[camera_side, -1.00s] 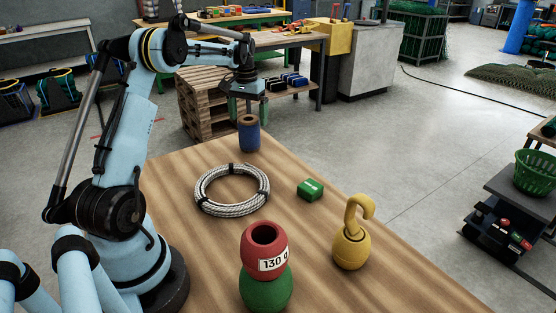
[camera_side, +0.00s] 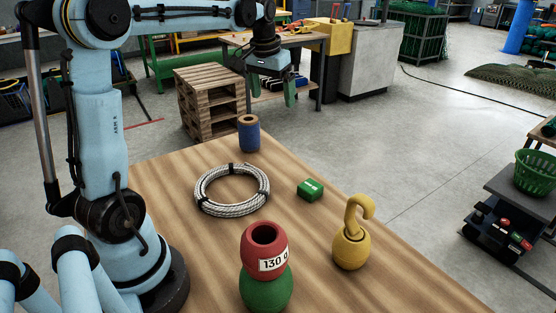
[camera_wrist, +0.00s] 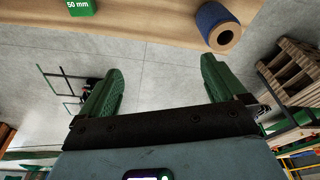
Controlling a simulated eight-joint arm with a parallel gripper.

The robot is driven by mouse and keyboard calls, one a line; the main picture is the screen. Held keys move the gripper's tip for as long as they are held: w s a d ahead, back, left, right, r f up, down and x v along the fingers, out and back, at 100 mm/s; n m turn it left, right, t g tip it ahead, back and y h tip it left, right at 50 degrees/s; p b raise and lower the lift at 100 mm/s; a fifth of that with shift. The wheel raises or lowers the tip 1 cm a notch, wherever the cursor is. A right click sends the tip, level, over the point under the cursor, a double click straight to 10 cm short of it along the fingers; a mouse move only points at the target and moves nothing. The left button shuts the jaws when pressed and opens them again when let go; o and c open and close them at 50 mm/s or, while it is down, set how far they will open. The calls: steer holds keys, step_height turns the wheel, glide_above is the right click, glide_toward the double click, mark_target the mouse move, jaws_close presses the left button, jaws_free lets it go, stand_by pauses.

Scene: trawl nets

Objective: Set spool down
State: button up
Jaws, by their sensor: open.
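The blue spool (camera_side: 249,136) stands upright on the wooden table (camera_side: 165,190) near its far corner, apart from my gripper. In the wrist view the spool (camera_wrist: 217,25) shows at the top right, with its tan end and dark centre hole in sight. My gripper (camera_side: 269,95) is above and slightly right of the spool in the side view, with its green fingers pointing down. In the wrist view the fingers (camera_wrist: 155,85) are spread wide with nothing between them but floor behind.
A coil of wire rope (camera_side: 232,190), a green 50 mm block (camera_side: 310,189), a yellow hook weight (camera_side: 351,245) and a red float (camera_side: 264,247) on a green one (camera_side: 266,291) are on the table. Wooden pallets (camera_side: 207,104) stand beyond it.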

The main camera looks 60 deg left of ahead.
steer(key=s+d+f+m+t, duration=0.2)
steer(key=s+d, duration=0.3)
steer(key=d, duration=0.5)
steer(key=s+d+f+m+t+h, duration=0.1)
steer(key=s+d+f+m+t, duration=0.1)
steer(key=s+d, duration=0.4)
steer(key=d+f+t, duration=0.1)
steer(key=d+f, duration=0.1)
steer(key=d, duration=0.2)
steer(key=shift+s+m, duration=0.25)
steer(key=shift+m, duration=0.05)
